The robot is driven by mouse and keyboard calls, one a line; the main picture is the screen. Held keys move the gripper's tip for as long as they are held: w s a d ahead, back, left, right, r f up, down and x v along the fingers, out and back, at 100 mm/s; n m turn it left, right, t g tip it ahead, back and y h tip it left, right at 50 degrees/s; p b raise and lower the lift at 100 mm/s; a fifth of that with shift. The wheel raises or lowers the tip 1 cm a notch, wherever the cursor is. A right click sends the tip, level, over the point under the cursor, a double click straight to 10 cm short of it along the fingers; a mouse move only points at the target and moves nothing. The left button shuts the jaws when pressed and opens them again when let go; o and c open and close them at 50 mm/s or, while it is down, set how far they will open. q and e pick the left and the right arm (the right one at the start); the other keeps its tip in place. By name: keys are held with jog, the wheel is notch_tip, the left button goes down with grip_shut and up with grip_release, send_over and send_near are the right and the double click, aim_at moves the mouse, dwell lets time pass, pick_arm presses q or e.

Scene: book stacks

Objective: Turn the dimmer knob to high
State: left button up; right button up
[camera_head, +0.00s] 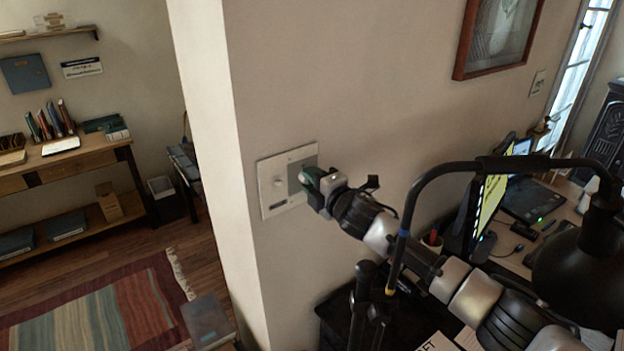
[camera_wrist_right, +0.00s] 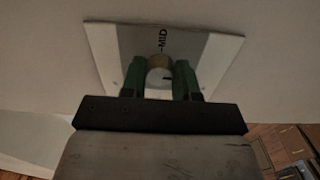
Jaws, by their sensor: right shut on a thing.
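In the right wrist view the plate (camera_wrist_right: 106,59) shows a "MID" mark above the knob. The round knob (camera_wrist_right: 159,76) has a dark line on its pale face and a brownish rim. My right gripper (camera_head: 313,178) is at the plate, its green fingers (camera_wrist_right: 172,80) closed on both sides of the knob. In the head view the gripper hides the knob. My left gripper is not in view.
The wall corner (camera_head: 240,150) stands just left of the plate. A black desk lamp (camera_head: 590,265) and its curved arm are close to my right arm. A desk with a monitor (camera_head: 488,205) is at the right. Open floor with a striped rug (camera_head: 100,310) lies at the left.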

dwell(0.4)
jog(key=o, duration=0.9)
jog(key=shift+b+v, duration=1.85)
jog(key=shift+v, duration=3.6)
jog(key=shift+f, duration=0.15)
